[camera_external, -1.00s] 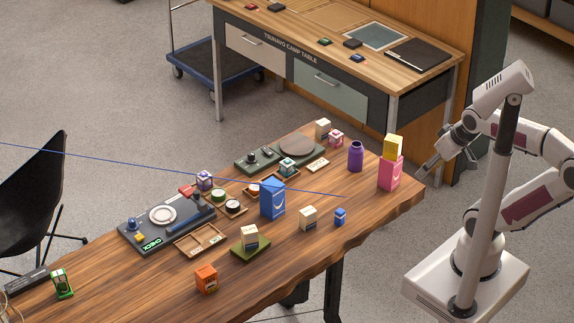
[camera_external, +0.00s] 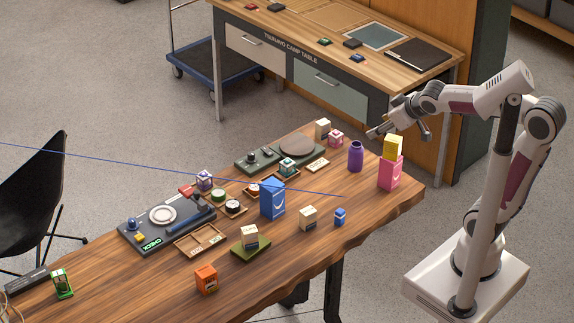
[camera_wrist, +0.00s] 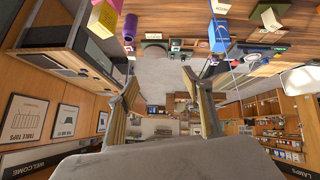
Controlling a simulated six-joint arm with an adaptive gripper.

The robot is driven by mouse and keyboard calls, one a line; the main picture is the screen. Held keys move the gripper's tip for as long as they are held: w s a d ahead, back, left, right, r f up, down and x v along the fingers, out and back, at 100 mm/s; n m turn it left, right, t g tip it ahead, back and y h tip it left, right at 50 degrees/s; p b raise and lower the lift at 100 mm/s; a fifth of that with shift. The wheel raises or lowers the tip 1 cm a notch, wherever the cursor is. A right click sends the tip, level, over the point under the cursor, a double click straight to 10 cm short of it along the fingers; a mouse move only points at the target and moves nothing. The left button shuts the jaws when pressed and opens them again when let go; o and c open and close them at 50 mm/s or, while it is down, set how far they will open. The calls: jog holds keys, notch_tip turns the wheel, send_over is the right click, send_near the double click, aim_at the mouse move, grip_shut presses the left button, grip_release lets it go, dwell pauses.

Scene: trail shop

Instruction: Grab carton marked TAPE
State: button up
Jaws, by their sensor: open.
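No lettering reading TAPE is legible on any carton, so I cannot tell which one it is. Cream cartons stand at the table's back (camera_external: 322,129), near its front middle (camera_external: 308,219) and on a green pad (camera_external: 250,237). An orange carton (camera_external: 206,279), a small blue one (camera_external: 340,216) and a pink one (camera_external: 336,138) stand apart on the wood. My gripper (camera_external: 399,132) is open and empty, raised beside the yellow block at the table's right end. In the wrist view its fingers (camera_wrist: 160,88) are spread, with nothing between them.
A yellow block (camera_external: 393,147) sits on a pink bag-like box (camera_external: 390,173), close below my gripper. A purple bottle (camera_external: 356,157) stands left of it. A tall blue carton (camera_external: 272,200) stands mid-table. A wooden tray (camera_external: 202,240) lies left. The table's front right is mostly clear.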

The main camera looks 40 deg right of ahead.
jog(key=w+a+n+t+y, duration=0.1)
jog(key=w+a+n, duration=0.1)
jog(key=w+a, duration=0.4)
jog(key=w+a+n+t+y, duration=0.15)
jog(key=w+a, duration=0.25)
jog(key=w, duration=0.4)
jog(key=w+a+f+n+y, duration=0.2)
jog(key=w+a+f, duration=0.15)
jog(key=a, duration=0.35)
jog(key=w+a+f+n+y, duration=0.2)
jog(key=w+a, duration=0.2)
jog(key=a, duration=0.3)
jog(key=n+g+y, duration=0.8)
jog(key=g, duration=0.2)
send_near(211, 270)
jog(key=x, duration=0.4)
jog(key=shift+m, duration=0.25)
jog(key=shift+x, duration=1.3)
